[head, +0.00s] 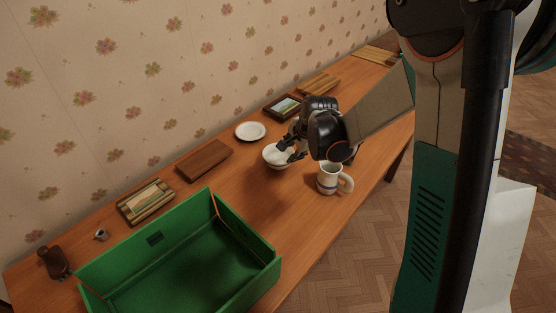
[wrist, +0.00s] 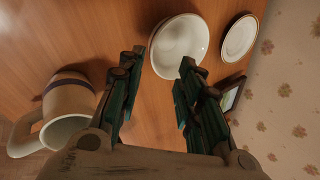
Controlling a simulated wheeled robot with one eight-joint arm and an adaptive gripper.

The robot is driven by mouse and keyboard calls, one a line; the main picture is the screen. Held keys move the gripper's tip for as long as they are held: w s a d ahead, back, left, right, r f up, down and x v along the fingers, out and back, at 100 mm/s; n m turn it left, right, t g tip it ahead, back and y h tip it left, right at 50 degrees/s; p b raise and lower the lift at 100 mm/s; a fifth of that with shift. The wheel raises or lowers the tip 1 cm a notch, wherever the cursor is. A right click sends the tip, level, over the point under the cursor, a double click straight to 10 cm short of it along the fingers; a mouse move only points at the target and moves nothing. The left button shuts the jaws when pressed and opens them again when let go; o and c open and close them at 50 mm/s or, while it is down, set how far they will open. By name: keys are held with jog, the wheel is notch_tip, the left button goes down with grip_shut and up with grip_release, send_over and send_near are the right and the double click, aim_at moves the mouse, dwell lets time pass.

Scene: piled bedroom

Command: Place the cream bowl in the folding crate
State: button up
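The cream bowl (head: 272,160) stands upright on the wooden table, just below and beside my gripper (head: 290,149). In the wrist view the bowl (wrist: 176,42) lies past the fingertips, and the right finger overlaps its near rim. My gripper (wrist: 161,62) is open, with its two fingers well apart and nothing between them. Whether a finger touches the bowl I cannot tell. The green folding crate (head: 253,241) stands open at the near left end of the table, and the part of its floor in view is empty.
A striped mug (head: 327,180) stands right of the bowl; it also shows in the wrist view (wrist: 68,100). A white plate (head: 250,131) lies behind the bowl. A wooden board (head: 204,160), picture frames (head: 146,202) and a small jug (head: 101,235) line the wall side. Bare table lies between bowl and crate.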

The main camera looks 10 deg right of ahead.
aim_at(284, 163)
jog(key=b+x, duration=0.1)
jog(key=x, duration=0.5)
jog(key=shift+s+b+x, duration=0.1)
jog(key=shift+b+x, duration=0.65)
jog(key=shift+x, duration=0.55)
jog(key=shift+s+b+x, duration=0.15)
jog(key=shift+b+x, duration=0.55)
jog(key=shift+x, duration=0.6)
grip_shut()
